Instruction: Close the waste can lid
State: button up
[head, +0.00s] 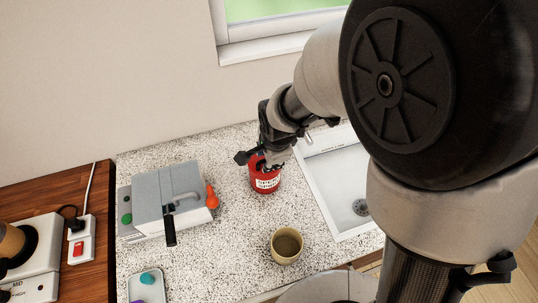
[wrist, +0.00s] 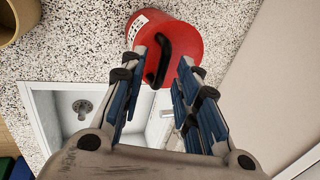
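The waste can (head: 265,181) is red with a white label and stands on the speckled counter, left of the sink. In the wrist view the red can (wrist: 184,28) is at the top, with a black handle (wrist: 159,62) on its near side. My gripper (wrist: 161,56) is open, with its blue-padded fingers on either side of the black handle. I cannot tell whether they touch it. In the head view my gripper (head: 258,158) is over the top of the can and hides much of it, so the lid's position is unclear there.
A white sink (head: 335,180) is right of the can. A beige cup (head: 286,246) stands in front of it. A grey box-like device (head: 170,195) with a black-handled lever and an orange piece (head: 212,196) is to the left. A window (head: 270,25) is behind.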

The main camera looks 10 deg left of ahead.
jog(key=v, duration=1.1)
jog(key=shift+r, duration=0.25)
